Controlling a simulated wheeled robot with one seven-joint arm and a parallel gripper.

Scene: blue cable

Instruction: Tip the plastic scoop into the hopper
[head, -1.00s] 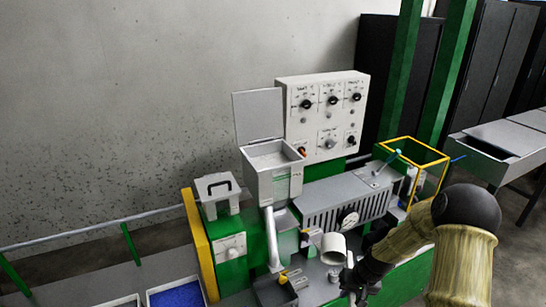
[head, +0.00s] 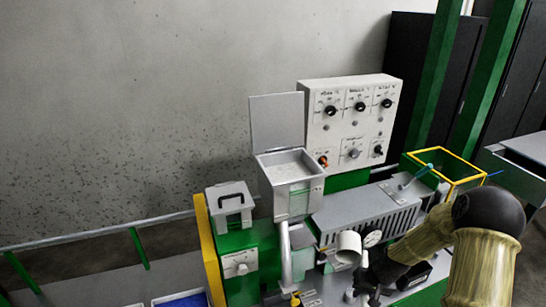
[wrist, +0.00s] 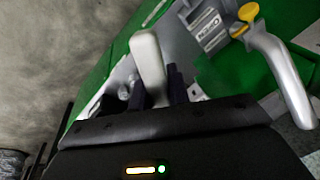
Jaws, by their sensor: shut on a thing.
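The white scoop (head: 348,246) shows in the head view as a round cup, in front of the grey slotted housing. My gripper (head: 366,282) is just below it, partly hidden by my dark wrist. In the wrist view a pale scoop part (wrist: 148,58) stands between the fingers of my gripper (wrist: 156,92), which are shut on it. The hopper (head: 291,187) is a light grey open-topped box to the left of and above the scoop. Its lid (head: 277,122) stands open behind it. The scoop's contents cannot be made out.
A white control panel (head: 351,122) with several knobs stands behind the hopper's right side. The slotted grey housing (head: 368,213) is right of the hopper. A yellow-edged green bin (head: 447,166) is farther right. A grey box with a black handle (head: 230,203) is at left.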

